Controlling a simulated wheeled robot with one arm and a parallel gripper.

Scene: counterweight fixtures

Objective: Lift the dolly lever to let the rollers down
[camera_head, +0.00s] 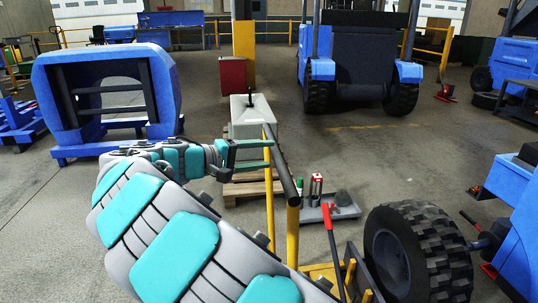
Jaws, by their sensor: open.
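A lever with a red grip (328,218) rises from a low yellow dolly frame (318,272) at the bottom centre. The dolly's rollers cannot be made out. My gripper (270,155) is open, with its teal fingers pointing right, up and to the left of the lever and apart from it. Nothing shows between the fingers. The fingertips overlap the yellow post and dark rail in the picture; I cannot tell whether they touch.
Yellow posts with a dark rail (284,172) stand between my gripper and the lever. A large tyre (418,250) is to the lever's right. A grey tray (334,208) with small items lies behind it. A grey block (250,112) sits on a pallet. Open floor lies beyond.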

